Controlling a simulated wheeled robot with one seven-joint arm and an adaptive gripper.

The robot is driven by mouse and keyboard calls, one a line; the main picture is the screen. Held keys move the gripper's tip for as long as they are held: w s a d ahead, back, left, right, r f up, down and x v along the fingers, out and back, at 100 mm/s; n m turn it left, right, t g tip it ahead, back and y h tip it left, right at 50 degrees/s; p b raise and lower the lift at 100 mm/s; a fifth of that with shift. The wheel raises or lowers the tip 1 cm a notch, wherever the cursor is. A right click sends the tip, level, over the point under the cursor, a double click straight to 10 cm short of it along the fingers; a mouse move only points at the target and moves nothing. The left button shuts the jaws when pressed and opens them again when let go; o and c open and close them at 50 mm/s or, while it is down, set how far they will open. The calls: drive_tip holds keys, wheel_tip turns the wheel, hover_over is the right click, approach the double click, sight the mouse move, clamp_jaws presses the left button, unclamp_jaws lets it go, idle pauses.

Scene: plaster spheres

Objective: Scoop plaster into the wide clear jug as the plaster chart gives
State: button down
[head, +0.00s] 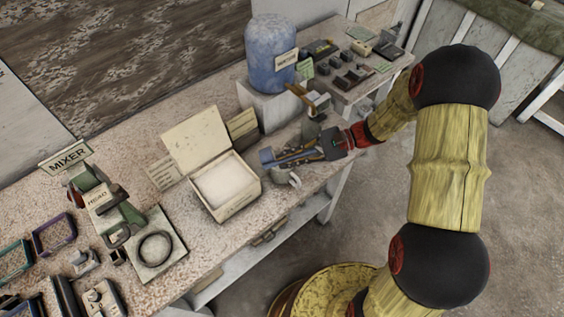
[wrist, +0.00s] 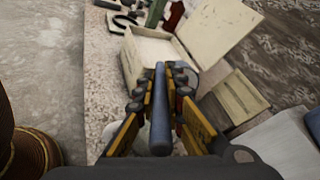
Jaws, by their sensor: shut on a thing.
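My gripper (head: 287,153) is shut on a blue scoop (head: 267,157), whose blue handle (wrist: 160,112) runs between the fingers in the wrist view. Its bowl end is not clear. The open box of white plaster (head: 224,203) stands left of my gripper on the bench, and also shows ahead in the wrist view (wrist: 128,62). A small pale vessel (head: 292,178) stands just below the gripper in the head view, partly hidden; I cannot tell if it is the wide clear jug. No card is legible enough to pick out as the plaster chart.
The raised box lid (head: 195,140) stands behind the plaster. A blue water container (head: 270,55) stands on a block at the back. The mixer (head: 115,210) and a ring on a plate (head: 155,248) are at left. Small dark blocks (head: 350,76) lie at the far right. Bare bench lies in front.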

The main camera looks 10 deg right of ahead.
drive_tip(key=shift+d+f+y, duration=0.15)
drive_tip(key=shift+d+y, duration=0.05)
drive_tip(key=shift+y, duration=0.3)
drive_tip(key=shift+a+r+h+p, duration=0.15)
drive_tip(key=shift+r+h+p, duration=0.2)
drive_tip(key=shift+p, duration=0.2)
drive_tip(key=h+p, duration=0.1)
drive_tip(key=p, duration=0.1)
drive_tip(key=a+r+h+p, duration=0.1)
drive_tip(key=p, duration=0.1)
drive_tip(key=shift+r+h+p, duration=0.2)
drive_tip(key=shift+h+p, duration=0.1)
drive_tip(key=shift+h, duration=0.05)
drive_tip(key=shift+a+h+p, duration=0.25)
drive_tip(key=shift+h+p, duration=0.45)
drive_tip(key=shift+p, duration=0.1)
